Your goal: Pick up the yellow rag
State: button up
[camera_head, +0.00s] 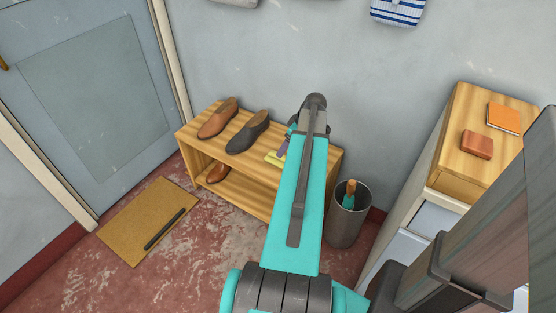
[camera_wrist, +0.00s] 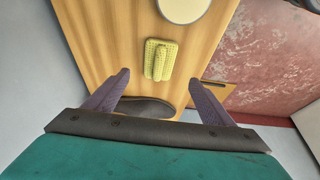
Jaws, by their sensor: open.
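The yellow rag (camera_wrist: 160,59) is a small folded, textured cloth lying on the wooden top of the shoe bench (camera_head: 180,146). In the head view only a bit of the rag (camera_head: 273,158) shows beside my arm, which hides the rest. My gripper (camera_wrist: 158,78) is open and empty above the bench. In the wrist view the rag lies ahead of and between the two purple fingers, apart from both. In the head view my gripper (camera_head: 283,148) is mostly hidden by the arm.
A dark shoe (camera_head: 248,132) and a brown shoe (camera_head: 217,118) stand on the bench. A pale round object (camera_wrist: 183,9) lies beyond the rag. A metal bin (camera_head: 342,226) stands right of the bench. A doormat (camera_head: 125,225) with a dark bar lies at left.

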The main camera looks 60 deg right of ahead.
aim_at(284, 158)
jog(key=shift+x, duration=2.4)
jog(key=shift+w, duration=0.1)
jog(key=shift+x, duration=2.55)
jog(key=shift+w+d+r, duration=0.1)
jog(key=shift+w, duration=0.05)
jog(key=c, duration=1.2)
jog(key=shift+o, duration=0.2)
jog(key=shift+r, duration=0.15)
